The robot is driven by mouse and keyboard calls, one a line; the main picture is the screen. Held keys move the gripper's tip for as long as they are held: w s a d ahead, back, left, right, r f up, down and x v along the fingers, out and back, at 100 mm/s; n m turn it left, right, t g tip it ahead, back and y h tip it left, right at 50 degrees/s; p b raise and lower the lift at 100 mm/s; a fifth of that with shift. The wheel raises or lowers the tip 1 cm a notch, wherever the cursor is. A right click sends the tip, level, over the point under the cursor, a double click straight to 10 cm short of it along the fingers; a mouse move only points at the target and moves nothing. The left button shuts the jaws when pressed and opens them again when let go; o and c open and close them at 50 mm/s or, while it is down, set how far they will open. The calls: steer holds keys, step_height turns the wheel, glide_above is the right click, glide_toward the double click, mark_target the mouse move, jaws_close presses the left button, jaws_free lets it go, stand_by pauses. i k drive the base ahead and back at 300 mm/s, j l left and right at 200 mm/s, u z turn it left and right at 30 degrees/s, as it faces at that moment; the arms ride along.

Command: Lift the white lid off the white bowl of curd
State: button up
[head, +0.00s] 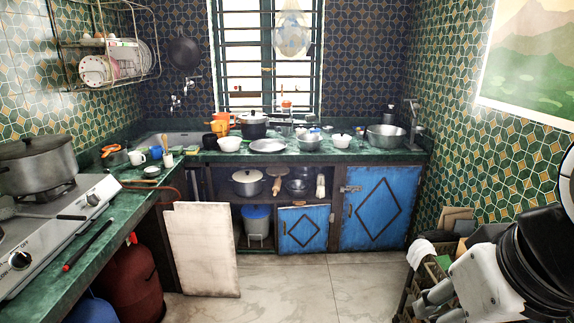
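A small white bowl with a white lid and a knob (341,140) stands on the green counter along the back wall, right of centre. The lid sits on the bowl, so any curd inside is hidden. The bowl is small and far off in this view. Parts of my arm, white and black, show at the lower right edge, well apart from the bowl. I cannot make out my gripper's fingers in the head view.
Close around the bowl are a steel bowl (309,141), a large steel basin (386,137) and a tap (411,118). A wide plate (268,146) and a white bowl (230,144) stand further left. The floor (305,290) before the blue cupboards (380,208) is clear.

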mark_target(341, 136)
steer(key=i, duration=1.85)
steer(key=i+z, duration=0.25)
steer(key=i, duration=0.2)
steer(key=i+j+z, duration=0.2)
steer(key=i, duration=0.3)
steer(key=i+j+z, duration=0.25)
steer(key=i, duration=0.2)
steer(key=i+j+z, duration=0.25)
steer(key=i, duration=0.2)
steer(key=i+j+z, duration=0.15)
steer(key=i, duration=0.25)
steer(key=i+j+z, duration=0.15)
steer(key=i, duration=0.25)
